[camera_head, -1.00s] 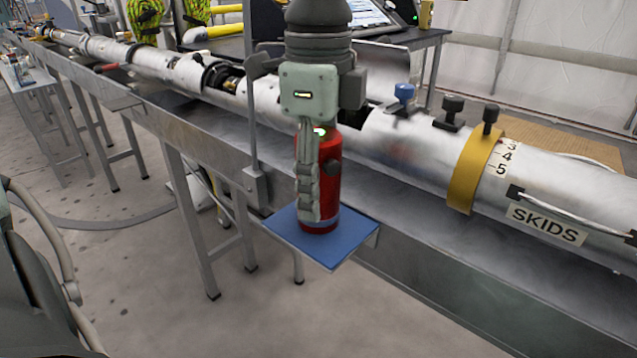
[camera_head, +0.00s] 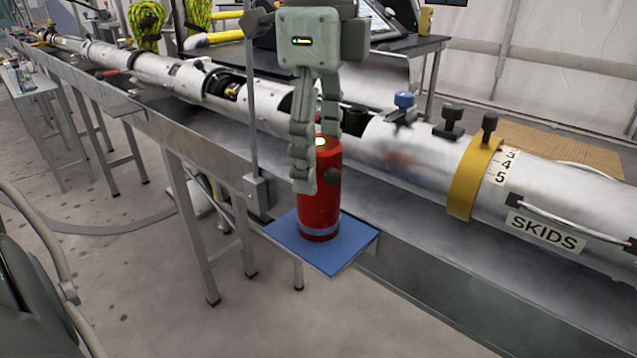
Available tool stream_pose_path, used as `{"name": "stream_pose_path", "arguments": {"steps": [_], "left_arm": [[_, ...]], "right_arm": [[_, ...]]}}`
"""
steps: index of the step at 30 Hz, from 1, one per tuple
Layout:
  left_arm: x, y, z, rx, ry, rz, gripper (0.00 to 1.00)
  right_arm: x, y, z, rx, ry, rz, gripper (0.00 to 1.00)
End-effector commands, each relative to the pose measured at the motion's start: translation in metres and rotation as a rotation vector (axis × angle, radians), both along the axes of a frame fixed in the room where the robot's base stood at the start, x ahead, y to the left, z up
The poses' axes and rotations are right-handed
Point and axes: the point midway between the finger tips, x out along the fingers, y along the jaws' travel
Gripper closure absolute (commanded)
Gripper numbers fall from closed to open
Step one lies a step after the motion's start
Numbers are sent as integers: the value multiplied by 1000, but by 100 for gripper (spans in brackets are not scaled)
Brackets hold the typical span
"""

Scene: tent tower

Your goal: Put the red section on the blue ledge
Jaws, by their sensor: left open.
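The red section (camera_head: 319,200) is an upright red cylinder with a dark knob on its side and a pale band near its base. It stands on the blue ledge (camera_head: 335,262), a flat blue plate jutting out from the long metal beam. My left gripper (camera_head: 310,168) points down from above and is open. One finger hangs in front of the upper left side of the red section; the other is partly hidden behind its top. Whether a finger still touches it, I cannot tell. My right gripper is not in view.
A long silvery tube assembly (camera_head: 400,150) marked "SKIDS" runs along the beam (camera_head: 440,260) close behind the ledge. A thin vertical post (camera_head: 252,110) stands just left of the gripper. The floor (camera_head: 130,290) in front is clear.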

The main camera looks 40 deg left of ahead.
Motion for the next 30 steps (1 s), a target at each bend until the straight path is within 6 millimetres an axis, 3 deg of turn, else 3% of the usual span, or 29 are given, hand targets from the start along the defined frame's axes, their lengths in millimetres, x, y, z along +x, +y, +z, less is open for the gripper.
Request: {"name": "stream_pose_path", "arguments": {"steps": [3, 10, 30], "left_arm": [[1, 0, 28, 2, -3, 2, 34], [0, 0, 60, 1, -1, 1, 34], [-1, 0, 67, -1, 2, -1, 34]], "right_arm": [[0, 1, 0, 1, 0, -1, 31], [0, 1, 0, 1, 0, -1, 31], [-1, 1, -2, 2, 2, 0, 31]]}}
